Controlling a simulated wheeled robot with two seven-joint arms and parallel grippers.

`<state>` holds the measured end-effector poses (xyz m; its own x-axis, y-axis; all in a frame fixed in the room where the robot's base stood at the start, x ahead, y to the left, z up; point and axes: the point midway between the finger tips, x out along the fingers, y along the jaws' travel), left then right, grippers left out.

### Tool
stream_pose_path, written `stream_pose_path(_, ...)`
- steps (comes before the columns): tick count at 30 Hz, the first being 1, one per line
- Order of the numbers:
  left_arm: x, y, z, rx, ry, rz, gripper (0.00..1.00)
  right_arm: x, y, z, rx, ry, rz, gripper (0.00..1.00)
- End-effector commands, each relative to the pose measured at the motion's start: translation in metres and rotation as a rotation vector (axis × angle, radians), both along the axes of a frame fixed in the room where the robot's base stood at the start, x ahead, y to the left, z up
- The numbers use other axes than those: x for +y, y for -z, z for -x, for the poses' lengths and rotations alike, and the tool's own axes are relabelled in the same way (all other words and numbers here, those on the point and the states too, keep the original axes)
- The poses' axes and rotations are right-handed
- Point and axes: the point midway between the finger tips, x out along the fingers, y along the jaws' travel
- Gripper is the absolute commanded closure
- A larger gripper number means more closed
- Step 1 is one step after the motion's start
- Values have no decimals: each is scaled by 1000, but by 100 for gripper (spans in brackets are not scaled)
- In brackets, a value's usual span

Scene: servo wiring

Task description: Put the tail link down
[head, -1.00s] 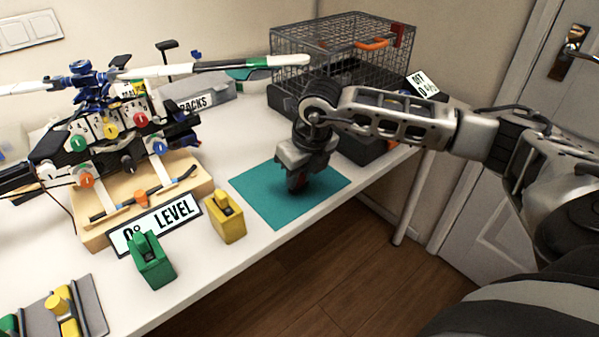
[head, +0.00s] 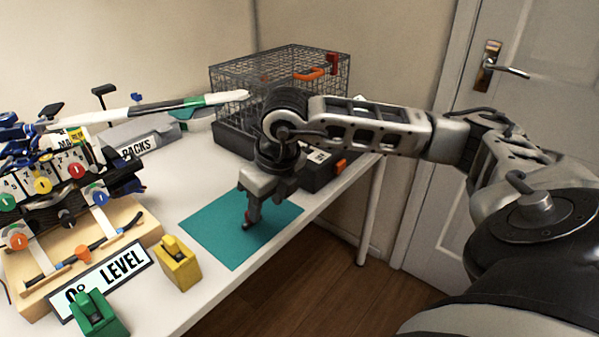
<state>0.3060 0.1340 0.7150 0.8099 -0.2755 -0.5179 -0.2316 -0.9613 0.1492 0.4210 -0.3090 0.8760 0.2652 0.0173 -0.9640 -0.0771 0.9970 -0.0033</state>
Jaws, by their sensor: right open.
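My right gripper (head: 249,222) points down, low over the teal mat (head: 215,245) on the white table. It is open. A small dark and red part shows at its fingertips. I cannot tell whether this is the tail link or part of the fingers, or whether it touches the mat. I cannot make out the tail link for certain anywhere else. My left gripper is not in view.
A yellow block (head: 181,270) and a green block (head: 97,314) stand left of the mat, by the "0° LEVEL" sign (head: 103,279). A wire cage (head: 270,75) stands behind my arm.

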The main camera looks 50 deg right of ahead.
Motion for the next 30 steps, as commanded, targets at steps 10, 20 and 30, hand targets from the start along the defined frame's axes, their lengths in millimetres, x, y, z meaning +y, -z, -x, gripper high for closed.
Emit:
stream_pose_path(10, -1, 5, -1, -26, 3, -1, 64, -6, 2, 70, -1, 2, 4, 55)
stream_pose_path(20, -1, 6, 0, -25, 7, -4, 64, -5, 0, 83, -2, 0, -1, 55)
stream_pose_path(30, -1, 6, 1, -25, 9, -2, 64, -5, 0, 83, -2, 1, -1, 55)
